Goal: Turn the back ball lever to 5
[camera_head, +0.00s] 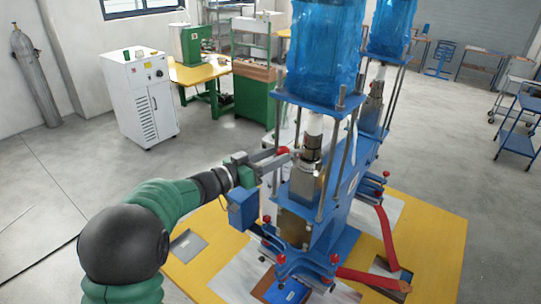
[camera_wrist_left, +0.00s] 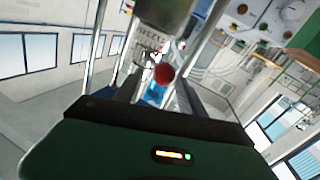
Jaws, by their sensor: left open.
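A red ball (camera_head: 283,150), the end of a ball lever, sits at the left side of the nearer blue welding machine (camera_head: 327,205). My left gripper (camera_head: 277,158) reaches it from the left with its fingers apart. In the left wrist view the red ball (camera_wrist_left: 164,74) shows between the two dark fingers of my left gripper (camera_wrist_left: 156,84), near their tips. I cannot tell whether a finger touches it. The lever's rod and any number scale are too small or hidden to read. My right gripper is not in view.
The machine stands on a yellow table (camera_head: 439,225). Metal posts (camera_head: 349,160) rise close to the gripper. Several small red knobs (camera_head: 281,259) and red handles (camera_head: 372,279) sit lower down. A second machine (camera_head: 383,75) stands behind. A white cabinet (camera_head: 137,98) is at the back left.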

